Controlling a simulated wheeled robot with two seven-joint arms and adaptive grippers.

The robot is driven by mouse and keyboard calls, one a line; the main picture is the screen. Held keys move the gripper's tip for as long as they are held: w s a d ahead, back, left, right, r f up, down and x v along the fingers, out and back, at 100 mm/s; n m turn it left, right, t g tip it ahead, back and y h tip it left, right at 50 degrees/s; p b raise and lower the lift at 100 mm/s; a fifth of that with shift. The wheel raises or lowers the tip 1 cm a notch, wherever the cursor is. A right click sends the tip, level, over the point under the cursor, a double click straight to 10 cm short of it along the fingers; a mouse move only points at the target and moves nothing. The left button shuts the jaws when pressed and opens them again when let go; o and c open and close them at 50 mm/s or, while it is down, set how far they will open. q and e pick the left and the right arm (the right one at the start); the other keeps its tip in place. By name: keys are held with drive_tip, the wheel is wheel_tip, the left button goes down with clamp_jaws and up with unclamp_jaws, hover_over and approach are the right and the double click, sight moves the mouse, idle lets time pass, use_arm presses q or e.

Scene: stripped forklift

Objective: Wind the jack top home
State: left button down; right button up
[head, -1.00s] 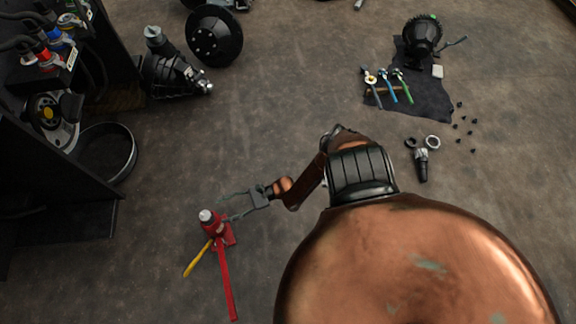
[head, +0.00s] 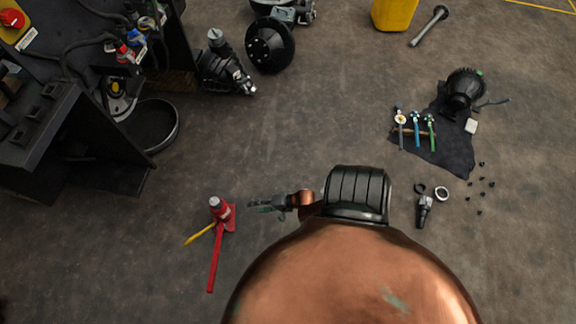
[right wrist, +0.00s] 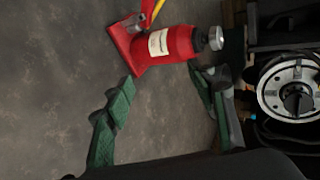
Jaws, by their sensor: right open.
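The red bottle jack (head: 226,214) stands upright on the floor at the lower left of the head view, with a long red handle (head: 214,262) and a yellow bar (head: 200,234) beside it. Its silvery round top (head: 214,202) faces up. In the right wrist view the jack body (right wrist: 172,45) and its top (right wrist: 215,38) show beyond the fingertips. My right gripper (head: 252,203) is just right of the jack, apart from it. In the wrist view its green fingers (right wrist: 165,95) are spread with nothing between them. My left gripper is not in view.
A black forklift body (head: 60,130) stands at the left with a black ring (head: 152,125) beside it. A dark cloth (head: 445,150) with several tools lies at the right, near loose bolts (head: 480,185). Bare floor surrounds the jack's front and back.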

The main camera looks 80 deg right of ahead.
use_arm(q)
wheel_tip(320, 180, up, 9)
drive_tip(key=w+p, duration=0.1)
drive_tip(key=p, duration=0.4)
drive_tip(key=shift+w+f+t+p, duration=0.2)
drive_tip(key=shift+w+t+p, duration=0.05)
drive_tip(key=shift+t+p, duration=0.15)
use_arm(e)
drive_tip(key=s+f+n+g+h, duration=0.1)
drive_tip(key=s+n+g, duration=0.2)
drive_tip(key=s+n, duration=0.3)
drive_tip(key=s, duration=0.5)
drive_tip(key=shift+a+f, duration=0.15)
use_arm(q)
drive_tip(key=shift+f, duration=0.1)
